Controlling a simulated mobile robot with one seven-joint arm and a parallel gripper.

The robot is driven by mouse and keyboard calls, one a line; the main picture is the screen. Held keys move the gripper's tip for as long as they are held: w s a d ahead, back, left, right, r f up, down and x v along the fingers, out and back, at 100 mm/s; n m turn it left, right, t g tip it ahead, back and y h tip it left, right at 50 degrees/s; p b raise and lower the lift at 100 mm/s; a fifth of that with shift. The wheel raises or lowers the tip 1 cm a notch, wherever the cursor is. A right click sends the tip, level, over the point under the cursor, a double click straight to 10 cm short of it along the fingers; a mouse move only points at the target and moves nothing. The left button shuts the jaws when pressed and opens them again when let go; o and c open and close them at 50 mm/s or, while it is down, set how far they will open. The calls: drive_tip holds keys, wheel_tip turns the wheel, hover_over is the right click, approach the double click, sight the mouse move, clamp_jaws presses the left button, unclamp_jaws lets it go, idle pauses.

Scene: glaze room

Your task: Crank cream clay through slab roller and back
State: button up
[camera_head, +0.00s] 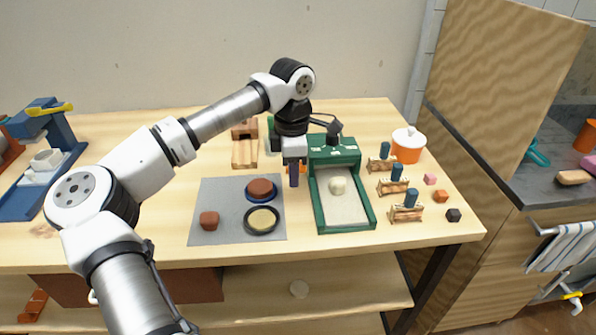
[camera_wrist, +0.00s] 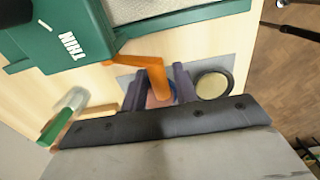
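The green slab roller (camera_head: 325,210) stands right of centre on the table, with a pale bed. A rounded lump of cream clay (camera_head: 338,186) sits on the bed, in front of the roller housing. An orange crank (camera_wrist: 140,61) sticks out from the roller's side, and its handle (camera_wrist: 158,85) shows between my fingers in the wrist view. My gripper (camera_head: 294,176) points down at the roller's left side. Its two dark fingers are apart, on either side of the handle, and a gap shows beside the handle. In the head view my gripper mostly hides the crank.
A grey mat (camera_head: 215,190) left of the roller holds a red-brown lump (camera_head: 209,220), a brown disc on a blue ring (camera_head: 261,189) and a cream disc in a black ring (camera_head: 262,220). Small wooden stands (camera_head: 393,186) and an orange pot with white lid (camera_head: 408,146) are on the right.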

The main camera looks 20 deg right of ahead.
drive_tip(key=shift+r, duration=0.1)
drive_tip(key=w+r+p, duration=0.1)
drive_tip(key=w+p, duration=0.1)
drive_tip(key=shift+w+d+r, duration=0.4)
idle(0.5)
drive_tip(key=shift+w+d+r+p, duration=0.2)
drive_tip(key=shift+w+r+p, duration=0.1)
drive_tip(key=shift+w+p, duration=0.25)
drive_tip(key=shift+w+d+r+p, duration=0.15)
drive_tip(key=shift+w+r+p, duration=0.15)
drive_tip(key=shift+w, duration=0.4)
